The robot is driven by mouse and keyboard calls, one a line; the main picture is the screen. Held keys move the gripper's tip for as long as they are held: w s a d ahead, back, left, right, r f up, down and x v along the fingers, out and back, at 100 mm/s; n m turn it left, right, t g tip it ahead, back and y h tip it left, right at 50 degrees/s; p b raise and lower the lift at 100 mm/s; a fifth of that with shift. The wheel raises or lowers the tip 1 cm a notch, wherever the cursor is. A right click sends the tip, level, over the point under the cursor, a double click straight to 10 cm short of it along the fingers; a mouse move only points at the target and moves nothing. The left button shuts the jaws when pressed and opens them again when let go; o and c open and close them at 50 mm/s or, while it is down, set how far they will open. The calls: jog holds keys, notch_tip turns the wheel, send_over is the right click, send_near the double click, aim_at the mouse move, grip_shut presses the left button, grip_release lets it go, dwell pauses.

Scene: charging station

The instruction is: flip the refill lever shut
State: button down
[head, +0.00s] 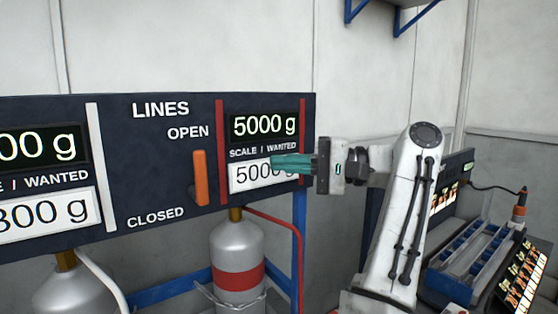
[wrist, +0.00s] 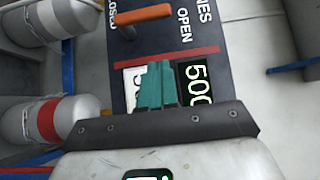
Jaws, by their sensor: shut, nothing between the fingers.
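The orange lever (head: 200,178) is on the dark panel (head: 160,190). In the head view it stands roughly upright, between the OPEN label at its upper left and the CLOSED label at its lower left. The lever also shows at the top of the wrist view (wrist: 145,19). My gripper (head: 275,164), with teal fingers, is shut and empty. It is right of the lever, in front of the right-hand displays, clear of the lever. The shut fingers also show in the wrist view (wrist: 157,78), covering part of the white display.
The right displays read 5000 g above, with the lower one partly covered. A red-banded tank (head: 238,265) stands below the panel, with another tank (head: 75,288) at the left. A blue tray (head: 470,255) and a charger are at the right.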

aim_at(201, 178)
jog(key=a+p, duration=0.3)
jog(key=a, duration=0.7)
jog(key=shift+s+a+p, duration=0.3)
jog(key=shift+s, duration=0.1)
